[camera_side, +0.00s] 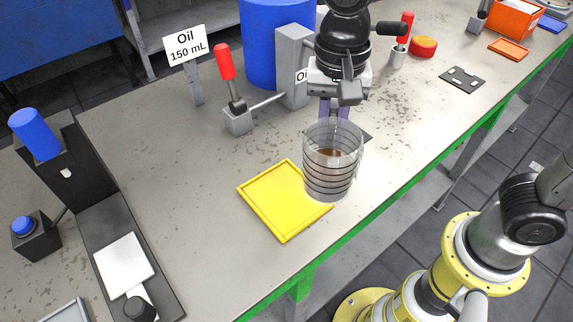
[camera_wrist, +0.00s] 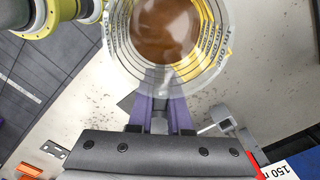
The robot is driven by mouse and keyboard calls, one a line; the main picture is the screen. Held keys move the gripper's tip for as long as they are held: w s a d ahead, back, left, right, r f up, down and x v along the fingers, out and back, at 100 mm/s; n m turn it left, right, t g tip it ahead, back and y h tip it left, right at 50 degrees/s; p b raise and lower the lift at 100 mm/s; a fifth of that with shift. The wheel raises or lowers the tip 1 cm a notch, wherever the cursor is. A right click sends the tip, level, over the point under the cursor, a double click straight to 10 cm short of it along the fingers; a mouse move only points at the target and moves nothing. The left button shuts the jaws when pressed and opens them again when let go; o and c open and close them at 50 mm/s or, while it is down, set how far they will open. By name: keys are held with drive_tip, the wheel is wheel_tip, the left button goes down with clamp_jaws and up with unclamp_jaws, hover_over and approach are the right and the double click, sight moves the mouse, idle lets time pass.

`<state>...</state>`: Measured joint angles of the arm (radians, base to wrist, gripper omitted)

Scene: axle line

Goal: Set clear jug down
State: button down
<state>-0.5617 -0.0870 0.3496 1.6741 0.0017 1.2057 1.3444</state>
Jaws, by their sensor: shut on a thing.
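The clear jug (camera_side: 333,170) has dark ring markings and some brown liquid inside. It is upright over the right part of the yellow square tray (camera_side: 262,200); I cannot tell whether its base touches anything. My gripper (camera_side: 333,112) is behind the jug in the side view, with purple fingers shut on it. In the wrist view the jug (camera_wrist: 168,45) shows from above with brown liquid in it, and the purple fingers (camera_wrist: 160,110) reach its near wall. Part of the yellow tray shows through and beside the jug there.
A blue drum (camera_side: 272,45), a grey dispenser with a red-handled lever (camera_side: 226,65) and an "Oil 150 mL" sign (camera_side: 186,47) stand behind. A black station with a white plate (camera_side: 123,262) is at left. The bench between it and the tray is clear.

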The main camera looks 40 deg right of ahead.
drive_tip(key=shift+w+a+f, duration=0.65)
drive_tip(key=shift+w+f, duration=0.4)
drive_tip(key=shift+f, duration=0.6)
drive_tip(key=shift+w+a+f, duration=0.65)
drive_tip(key=shift+w+f, duration=0.35)
drive_tip(key=shift+f, duration=0.7)
drive_tip(key=shift+w+a+f, duration=0.65)
drive_tip(key=shift+w+f, duration=0.4)
drive_tip(key=shift+f, duration=0.6)
drive_tip(key=shift+f, duration=0.1)
drive_tip(key=c, duration=0.8)
unclamp_jaws()
drive_tip(key=shift+c, duration=0.2)
